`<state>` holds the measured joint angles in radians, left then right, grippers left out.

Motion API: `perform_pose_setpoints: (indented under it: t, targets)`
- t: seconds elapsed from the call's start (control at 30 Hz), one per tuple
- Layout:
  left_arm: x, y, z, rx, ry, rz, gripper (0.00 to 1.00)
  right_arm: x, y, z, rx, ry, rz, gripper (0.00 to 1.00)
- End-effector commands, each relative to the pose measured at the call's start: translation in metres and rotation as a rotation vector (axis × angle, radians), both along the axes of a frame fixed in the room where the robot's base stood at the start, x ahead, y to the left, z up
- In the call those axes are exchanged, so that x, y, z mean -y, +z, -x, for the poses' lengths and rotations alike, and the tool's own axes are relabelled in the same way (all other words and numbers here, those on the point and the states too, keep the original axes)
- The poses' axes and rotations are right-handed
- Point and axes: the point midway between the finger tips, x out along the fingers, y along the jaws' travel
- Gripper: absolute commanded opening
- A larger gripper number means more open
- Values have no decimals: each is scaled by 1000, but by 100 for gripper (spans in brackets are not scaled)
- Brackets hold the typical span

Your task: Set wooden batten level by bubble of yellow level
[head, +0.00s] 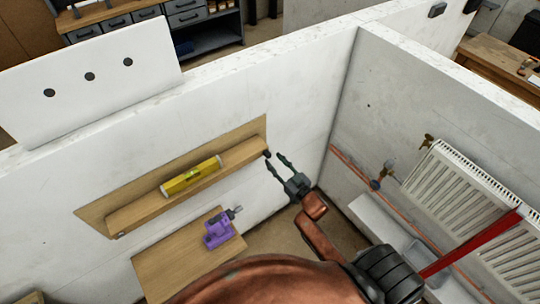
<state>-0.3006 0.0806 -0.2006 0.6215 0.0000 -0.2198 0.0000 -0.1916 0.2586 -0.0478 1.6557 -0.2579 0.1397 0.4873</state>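The wooden batten (140,214) lies along the white wall in front of a tan backing strip (92,217). In the picture it slopes up from lower left to upper right; whether it is truly level I cannot tell. The yellow level (191,177) rests on the batten near its middle; its bubble is too small to read. My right gripper (275,160) is just right of the batten's right end, fingers apart and empty. A small dark piece shows at that end; contact with a finger is unclear. My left gripper is not in view.
A purple drill (218,230) stands on a wooden surface (170,268) below the batten. Copper pipes (350,165) and a white radiator (470,195) are on the right wall. A red bar (470,244) crosses in front of the radiator. A white panel with dark holes (100,95) stands upper left.

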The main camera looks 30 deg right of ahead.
Motion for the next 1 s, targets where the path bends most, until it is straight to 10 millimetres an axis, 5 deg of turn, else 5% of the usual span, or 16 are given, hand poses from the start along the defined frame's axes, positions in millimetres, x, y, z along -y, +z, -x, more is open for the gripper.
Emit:
perform_pose_setpoints:
  t: [0.23,0.63,1.0]
  targets:
    - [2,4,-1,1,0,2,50,-2,0,-33,-1,-1,0,35]
    - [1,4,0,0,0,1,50,-3,-1,-40,-2,-1,0,34]
    - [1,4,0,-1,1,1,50,-3,-1,-40,-2,-1,0,9]
